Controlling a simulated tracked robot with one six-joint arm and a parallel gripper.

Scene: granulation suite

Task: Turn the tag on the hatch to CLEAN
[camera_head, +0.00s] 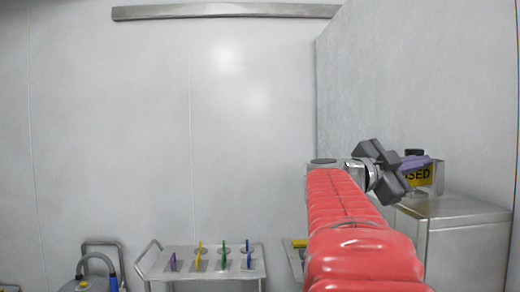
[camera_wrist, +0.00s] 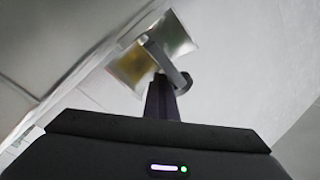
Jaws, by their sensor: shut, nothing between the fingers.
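A yellow tag (camera_head: 418,177) with black letters, of which "SED" is readable, stands in a shiny metal holder at the right in the head view. In the wrist view a blurred shiny plate with a yellow patch (camera_wrist: 138,65) lies just beyond my fingers. A dark bar with a rounded end (camera_wrist: 182,80) crosses in front of that plate. My gripper (camera_head: 424,161) is shut and empty, its fingers in front of the tag's upper part. The closed fingers (camera_wrist: 160,98) point at the plate in the wrist view; I cannot tell whether they touch it. The hatch cannot be made out clearly.
A metal cabinet (camera_head: 468,212) stands below the tag at the right. A steel trolley (camera_head: 182,267) with several coloured upright items stands at lower left centre.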

